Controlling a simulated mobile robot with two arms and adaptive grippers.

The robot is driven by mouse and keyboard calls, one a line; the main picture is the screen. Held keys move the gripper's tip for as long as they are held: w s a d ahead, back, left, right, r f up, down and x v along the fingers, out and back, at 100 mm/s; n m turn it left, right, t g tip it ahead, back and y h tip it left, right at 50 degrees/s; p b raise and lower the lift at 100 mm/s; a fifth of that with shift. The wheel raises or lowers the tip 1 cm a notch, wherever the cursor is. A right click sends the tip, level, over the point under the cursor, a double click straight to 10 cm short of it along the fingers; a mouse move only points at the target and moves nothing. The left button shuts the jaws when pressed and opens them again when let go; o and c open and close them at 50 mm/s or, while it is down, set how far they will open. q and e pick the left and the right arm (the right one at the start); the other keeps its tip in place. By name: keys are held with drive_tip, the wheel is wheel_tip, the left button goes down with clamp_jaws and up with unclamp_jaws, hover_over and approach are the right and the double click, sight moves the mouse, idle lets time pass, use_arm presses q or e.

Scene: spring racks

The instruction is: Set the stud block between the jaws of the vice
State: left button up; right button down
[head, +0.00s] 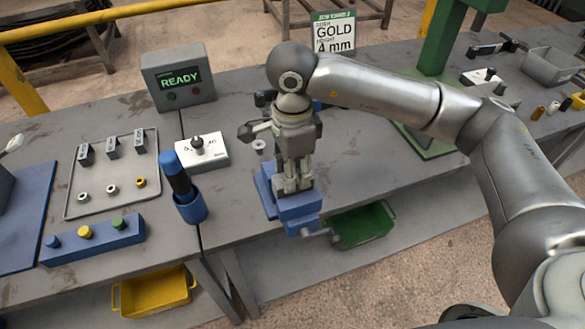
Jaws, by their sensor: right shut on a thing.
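The blue vice (299,208) stands at the front edge of the grey bench, with its handle (320,234) pointing to the front right. My right gripper (291,186) points down right over the vice, its fingertips at the jaws. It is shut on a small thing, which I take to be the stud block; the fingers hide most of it. I cannot tell whether the block touches the jaws or the vice bed. My left gripper is not in view.
A blue cup (191,209) with a dark-handled tool stands left of the vice. Farther left are a tray (68,208) of small parts and a button box (95,243). A READY display (179,78) stands behind. A green bin (362,226) sits below the bench edge.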

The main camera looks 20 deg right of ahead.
drive_tip(key=shift+f+b, duration=0.2)
drive_tip(key=shift+b, duration=0.1)
drive_tip(key=c, duration=0.9)
unclamp_jaws()
drive_tip(key=shift+o, duration=0.5)
drive_tip(key=shift+f, duration=0.1)
drive_tip(key=o, duration=0.4)
drive_tip(key=shift+r+p, duration=1.5)
drive_tip(key=shift+r, duration=2.1)
